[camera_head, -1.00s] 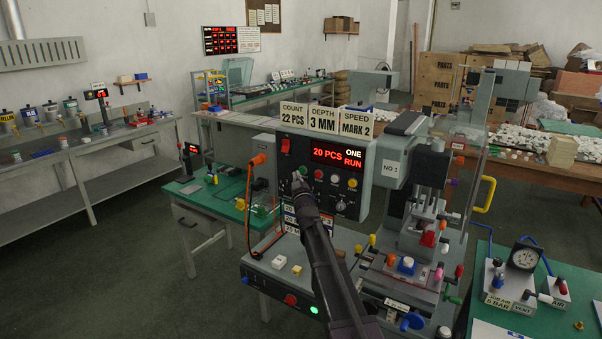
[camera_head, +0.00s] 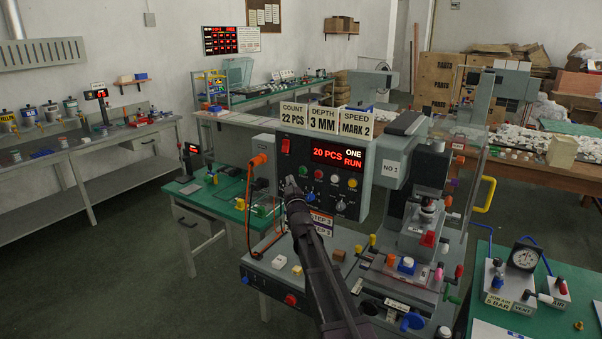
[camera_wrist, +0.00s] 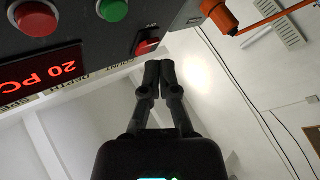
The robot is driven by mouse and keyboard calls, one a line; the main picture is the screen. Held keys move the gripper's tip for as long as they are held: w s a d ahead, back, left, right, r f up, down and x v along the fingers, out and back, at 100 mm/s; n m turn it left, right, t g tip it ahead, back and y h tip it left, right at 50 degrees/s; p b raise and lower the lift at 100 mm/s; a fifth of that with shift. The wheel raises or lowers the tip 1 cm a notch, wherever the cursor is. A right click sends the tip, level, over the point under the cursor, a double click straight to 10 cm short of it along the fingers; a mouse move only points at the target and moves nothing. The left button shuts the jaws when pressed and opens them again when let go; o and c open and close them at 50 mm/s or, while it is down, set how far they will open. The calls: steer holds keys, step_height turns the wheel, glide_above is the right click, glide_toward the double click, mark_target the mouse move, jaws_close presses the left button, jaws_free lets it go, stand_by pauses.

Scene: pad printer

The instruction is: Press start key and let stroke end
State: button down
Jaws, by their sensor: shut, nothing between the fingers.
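The pad printer's control panel (camera_head: 325,178) shows "20 PCS", "ONE" and "RUN" in lit letters. A green key (camera_head: 303,170) is at the lower left of the panel, with a red button (camera_head: 319,174) to its right. My gripper (camera_head: 290,183) is shut and empty, at the panel's lower left. In the wrist view its closed fingertips (camera_wrist: 160,66) are apart from the green key (camera_wrist: 112,9) and below a red rocker switch (camera_wrist: 147,40). The red button (camera_wrist: 37,18) shows too. The printing head (camera_head: 428,207) stands right of the panel. My arm hides part of the printer's front.
An orange plug and cable (camera_head: 258,160) hang at the panel's left side. Sign cards (camera_head: 325,120) stand on top of the panel. A gauge block (camera_head: 524,258) is on the green table at right. Open floor lies at the left.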

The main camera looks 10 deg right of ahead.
steer(key=shift+s+a, duration=0.6)
steer(key=shift+s, duration=0.1)
steer(key=s+d+f+m+g, duration=0.2)
steer(key=s+f+m+g, duration=0.1)
steer(key=s+f+g, duration=1.05)
steer(key=s+d+f+m+g, duration=0.1)
steer(key=s+f+g, duration=0.3)
steer(key=s, duration=0.9)
steer(key=s+d+f+m+g, duration=0.1)
steer(key=s+f+g, duration=0.3)
steer(key=s, duration=0.9)
step_height(320, 180, down, 2)
steer(key=shift+s+f+m, duration=0.2)
steer(key=shift+f+m, duration=0.05)
steer(key=shift+m, duration=0.15)
steer(key=shift+d, duration=0.1)
stand_by(1.0)
